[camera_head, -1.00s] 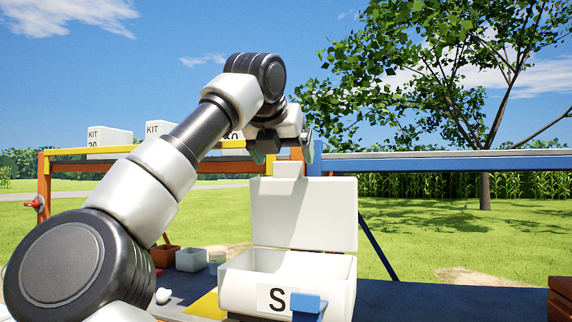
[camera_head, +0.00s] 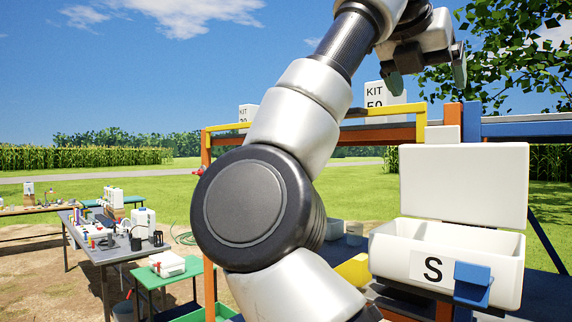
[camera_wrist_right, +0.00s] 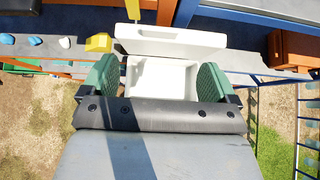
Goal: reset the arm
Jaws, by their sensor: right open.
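My right arm rises through the middle of the head view. Its gripper (camera_head: 428,72) is high at the upper right, above the rack's top rail, with its fingers pointing down. In the right wrist view the same gripper (camera_wrist_right: 156,84) has its green-padded fingers spread wide with nothing between them. Beyond the fingers is the open white box (camera_wrist_right: 163,77), which looks empty. In the head view this white box (camera_head: 397,250), marked S, stands with its lid (camera_head: 464,186) up, below the gripper. My left gripper is not in view.
White KIT boxes (camera_head: 387,101) stand behind the rack's yellow rail (camera_head: 225,126). A blue rail (camera_head: 522,128) runs right. At left are a grey table (camera_head: 100,252) with equipment and a green table (camera_head: 172,274). A reddish-brown block (camera_wrist_right: 291,48) shows in the wrist view.

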